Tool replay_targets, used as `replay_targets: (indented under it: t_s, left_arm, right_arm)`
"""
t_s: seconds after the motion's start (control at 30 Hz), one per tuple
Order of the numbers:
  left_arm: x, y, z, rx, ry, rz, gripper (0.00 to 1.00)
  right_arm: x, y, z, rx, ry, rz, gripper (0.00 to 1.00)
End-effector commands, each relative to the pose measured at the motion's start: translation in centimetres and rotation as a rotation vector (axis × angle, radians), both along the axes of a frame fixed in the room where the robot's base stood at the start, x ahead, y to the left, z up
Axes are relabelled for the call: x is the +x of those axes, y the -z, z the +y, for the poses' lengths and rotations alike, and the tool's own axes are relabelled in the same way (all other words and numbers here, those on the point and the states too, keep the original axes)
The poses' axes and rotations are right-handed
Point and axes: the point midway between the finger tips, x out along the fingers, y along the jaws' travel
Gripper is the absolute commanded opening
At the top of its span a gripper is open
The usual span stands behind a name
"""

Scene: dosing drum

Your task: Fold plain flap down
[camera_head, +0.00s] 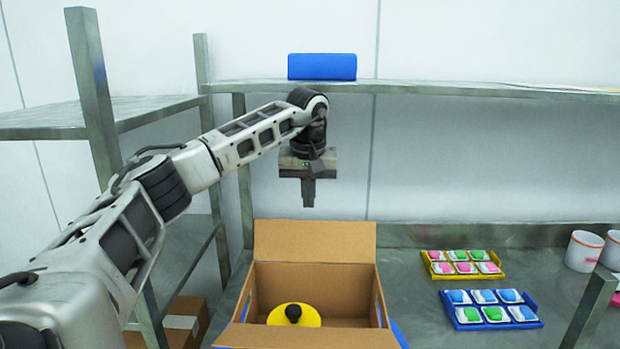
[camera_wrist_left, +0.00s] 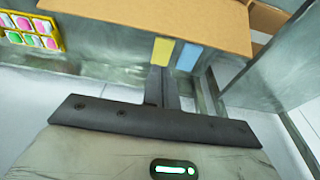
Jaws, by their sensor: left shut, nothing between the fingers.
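An open cardboard box (camera_head: 261,293) stands on the grey worktop. Its far flap (camera_head: 315,242) stands up, bare brown on the side facing me. Its near flap (camera_head: 305,339) spreads outward toward me. Inside lies a yellow round thing (camera_head: 305,314) with a black knob. My left gripper (camera_head: 308,200) is shut and empty, pointing down above and behind the far flap, apart from it in the picture. In the left wrist view, the shut fingers (camera_wrist_left: 163,75) point toward a brown cardboard panel (camera_wrist_left: 175,18), with a yellow patch and a blue patch near their tips. My right gripper is out of view.
A yellow tray (camera_head: 431,265) and a blue tray (camera_head: 451,312) with coloured packets lie right of the box. White cups (camera_head: 583,252) stand farther right. A shelf (camera_head: 450,90) with a blue block (camera_head: 322,67) runs behind. A metal post (camera_head: 590,312) stands at lower right.

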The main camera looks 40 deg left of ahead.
Motion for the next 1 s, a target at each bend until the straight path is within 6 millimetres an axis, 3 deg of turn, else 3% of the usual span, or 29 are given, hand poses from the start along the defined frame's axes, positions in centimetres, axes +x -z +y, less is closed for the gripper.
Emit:
replay_targets:
  t_s: [0.2,0.27,0.5,1.0]
  left_arm:
    - [0.6,4.5,0.6,0.000,0.001,0.002,0.00]
    - [-0.1,3.4,-0.1,-0.001,0.004,-0.004,0.00]
    - [-1.8,2.4,-1.5,-0.001,0.001,-0.002,0.00]
    - [-2.0,2.4,-1.9,0.003,0.003,-0.007,0.00]
  right_arm:
    - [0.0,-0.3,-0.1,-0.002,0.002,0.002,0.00]
    - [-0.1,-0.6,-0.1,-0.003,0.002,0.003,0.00]
    - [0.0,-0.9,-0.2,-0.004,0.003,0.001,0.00]
    - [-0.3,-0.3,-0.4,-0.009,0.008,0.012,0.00]
